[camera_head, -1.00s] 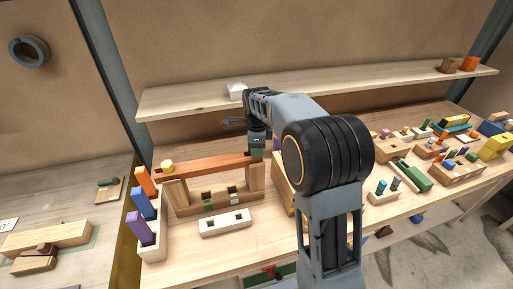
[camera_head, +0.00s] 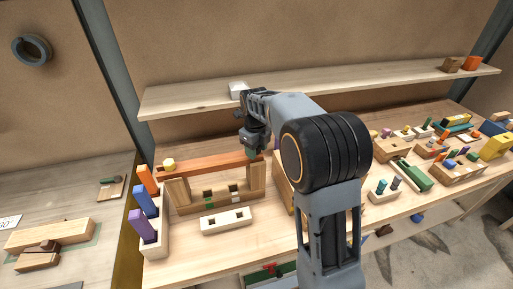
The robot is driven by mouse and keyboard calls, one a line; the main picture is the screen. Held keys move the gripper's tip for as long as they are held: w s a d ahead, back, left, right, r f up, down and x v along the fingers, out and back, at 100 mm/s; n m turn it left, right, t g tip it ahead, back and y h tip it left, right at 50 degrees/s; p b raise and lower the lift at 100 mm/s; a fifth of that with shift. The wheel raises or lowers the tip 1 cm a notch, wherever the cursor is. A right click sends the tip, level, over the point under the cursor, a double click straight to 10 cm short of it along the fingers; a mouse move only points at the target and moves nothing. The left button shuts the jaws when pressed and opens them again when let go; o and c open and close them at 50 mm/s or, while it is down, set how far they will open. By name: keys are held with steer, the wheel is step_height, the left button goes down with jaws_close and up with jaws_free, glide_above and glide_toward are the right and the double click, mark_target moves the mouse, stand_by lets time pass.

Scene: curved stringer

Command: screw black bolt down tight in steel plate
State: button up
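I cannot make out a black bolt or a steel plate in the head view. My gripper (camera_head: 253,151) points down at the right end of a reddish-brown beam (camera_head: 212,165). A small dark green piece shows at its tip, and I cannot tell whether it is held. The fingers are too small and dark to read.
A white holed block (camera_head: 226,221) lies in front of the beam. A rack (camera_head: 155,246) with orange, blue and purple blocks stands left. A shelf (camera_head: 330,88) runs behind my arm.

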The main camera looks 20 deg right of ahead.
steer(key=o, duration=0.4)
steer(key=shift+c, duration=0.2)
step_height(320, 180, up, 12)
steer(key=n, duration=0.3)
steer(key=f+n, duration=0.1)
steer(key=n, duration=0.1)
steer(key=f+n, duration=0.1)
steer(key=n, duration=0.2)
steer(key=f+n, duration=0.1)
steer(key=n, duration=0.1)
steer(key=shift+s+a+f+n+t, duration=0.25)
steer(key=shift+s+f+n+t, duration=0.05)
steer(key=shift+f+n, duration=0.1)
steer(key=s+f+n+t, duration=0.1)
steer(key=s+n+t, duration=0.1)
steer(key=s+n, duration=0.7)
steer(key=s+f+n+t, duration=0.2)
steer(key=s+n, duration=0.7)
steer(key=s, duration=0.3)
steer(key=shift+s+d+f+n, duration=0.25)
steer(key=shift+s+n, duration=0.05)
steer(key=shift+s, duration=0.1)
